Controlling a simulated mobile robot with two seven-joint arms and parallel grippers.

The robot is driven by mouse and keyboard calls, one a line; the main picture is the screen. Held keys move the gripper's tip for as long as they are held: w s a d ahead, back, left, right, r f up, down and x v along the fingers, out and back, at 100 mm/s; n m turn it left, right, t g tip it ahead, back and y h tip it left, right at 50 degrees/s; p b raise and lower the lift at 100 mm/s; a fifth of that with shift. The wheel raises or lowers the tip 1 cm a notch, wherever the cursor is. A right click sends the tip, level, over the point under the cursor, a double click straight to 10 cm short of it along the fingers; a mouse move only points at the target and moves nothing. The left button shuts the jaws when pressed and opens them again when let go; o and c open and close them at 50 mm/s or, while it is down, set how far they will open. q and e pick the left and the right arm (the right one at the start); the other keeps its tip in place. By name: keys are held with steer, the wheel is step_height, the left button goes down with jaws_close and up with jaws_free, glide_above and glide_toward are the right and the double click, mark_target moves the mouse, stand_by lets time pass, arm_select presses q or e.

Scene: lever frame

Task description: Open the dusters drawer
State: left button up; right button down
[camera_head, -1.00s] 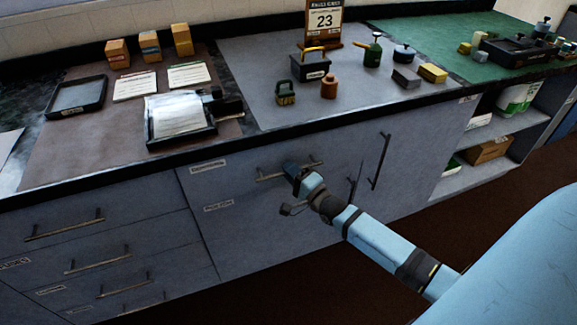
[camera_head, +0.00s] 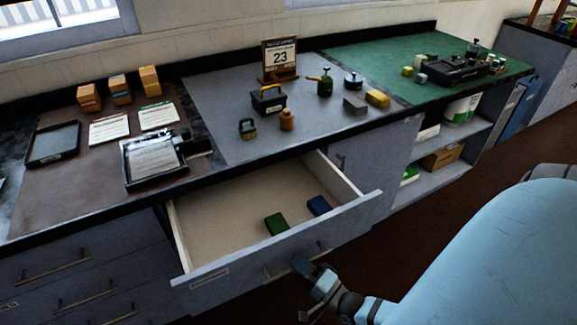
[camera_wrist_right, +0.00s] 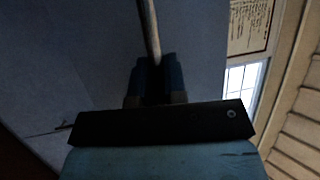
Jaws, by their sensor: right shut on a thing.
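The drawer (camera_head: 230,264) under the grey worktop is pulled well out, with its pale inside showing. A small label (camera_head: 208,277) on its front is too small to read. A green block (camera_head: 276,224) and a blue block (camera_head: 319,206) lie inside. My right gripper (camera_head: 302,264) is at the drawer's bar handle (camera_head: 274,272). In the right wrist view the bar (camera_wrist_right: 149,30) runs in between the fingers of my right gripper (camera_wrist_right: 153,78), which are shut on it. My left gripper is not in view.
Other shut drawers with bar handles (camera_head: 45,273) are at the left. Open shelves (camera_head: 435,180) are at the right, with dark floor in front.

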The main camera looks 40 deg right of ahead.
steer(key=s+a+p, duration=0.1)
steer(key=s, duration=0.5)
steer(key=shift+s+a, duration=0.3)
steer(key=c, duration=1.2)
jaws_free()
steer(key=shift+s, duration=0.1)
